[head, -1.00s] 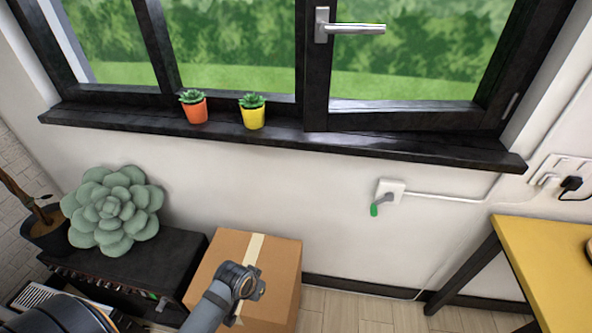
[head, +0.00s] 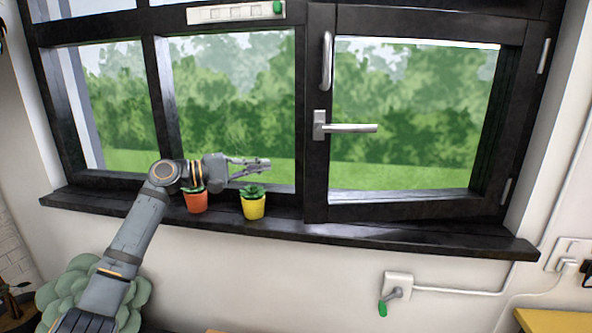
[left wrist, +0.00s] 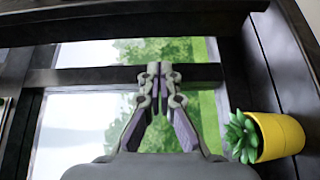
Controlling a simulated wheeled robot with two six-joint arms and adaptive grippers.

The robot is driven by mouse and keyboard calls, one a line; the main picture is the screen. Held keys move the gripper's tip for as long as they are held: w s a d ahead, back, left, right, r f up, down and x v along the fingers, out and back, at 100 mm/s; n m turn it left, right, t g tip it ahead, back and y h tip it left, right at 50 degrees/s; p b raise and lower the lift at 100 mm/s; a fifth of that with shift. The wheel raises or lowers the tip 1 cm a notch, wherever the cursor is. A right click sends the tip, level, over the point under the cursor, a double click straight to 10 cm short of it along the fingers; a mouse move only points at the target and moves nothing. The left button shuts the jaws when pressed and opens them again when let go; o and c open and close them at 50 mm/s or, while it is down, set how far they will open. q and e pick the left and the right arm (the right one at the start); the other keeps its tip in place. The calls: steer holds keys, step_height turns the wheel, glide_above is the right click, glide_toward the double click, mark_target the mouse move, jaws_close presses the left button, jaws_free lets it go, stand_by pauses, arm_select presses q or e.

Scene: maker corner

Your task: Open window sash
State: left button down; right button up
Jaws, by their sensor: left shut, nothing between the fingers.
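The window sash (head: 317,175) is the dark-framed right panel of the window, in the head view. Its silver lever handle (head: 352,128) points sideways to the right, and a vertical silver pull bar (head: 327,62) sits above it. I cannot tell whether the sash stands slightly ajar. My left gripper (head: 268,164) is in front of the middle pane, left of and lower than the lever, apart from it. In the left wrist view the left gripper (left wrist: 160,70) has its fingertips together with nothing between them. My right gripper is not in view.
An orange pot (head: 196,202) and a yellow pot (head: 253,206) with succulents stand on the dark sill (head: 420,242), just below my left gripper. The yellow pot (left wrist: 280,136) is near it in the wrist view.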

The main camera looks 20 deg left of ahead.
arm_select(q)
steer(key=w+d+p, duration=0.3)
steer(key=d+p, duration=0.3)
steer(key=d, duration=0.2)
steer(key=shift+w+d+r, duration=0.25)
steer(key=shift+d, duration=0.15)
